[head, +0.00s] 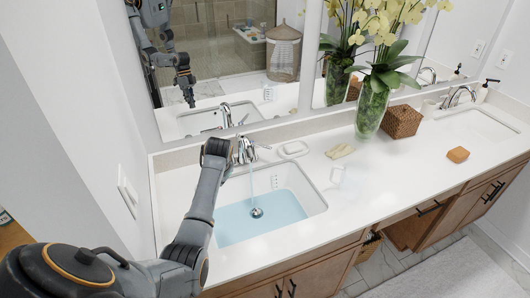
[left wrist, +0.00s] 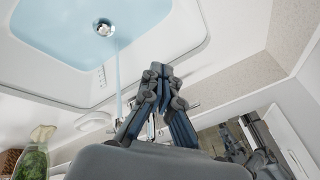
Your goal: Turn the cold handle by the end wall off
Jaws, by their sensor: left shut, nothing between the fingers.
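The faucet (head: 243,150) stands behind the near sink (head: 317,204), beside the left end wall. A thin stream of water runs from its spout into the basin; the stream also shows in the left wrist view (left wrist: 118,85). One lever handle (head: 263,146) sticks out on the faucet's right. The left side of the faucet, toward the end wall, is hidden behind my left gripper (head: 217,147). In the left wrist view my left gripper (left wrist: 158,70) is shut and empty, with the faucet partly hidden behind its fingers. I cannot tell whether it touches a handle. My right gripper is out of view.
The end wall (head: 75,90) and the mirror (head: 215,60) bound the counter. A soap dish (head: 293,149), a glass vase (head: 371,108), a woven box (head: 402,121) and a sponge (head: 457,154) sit to the right. Blue water stands in the basin.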

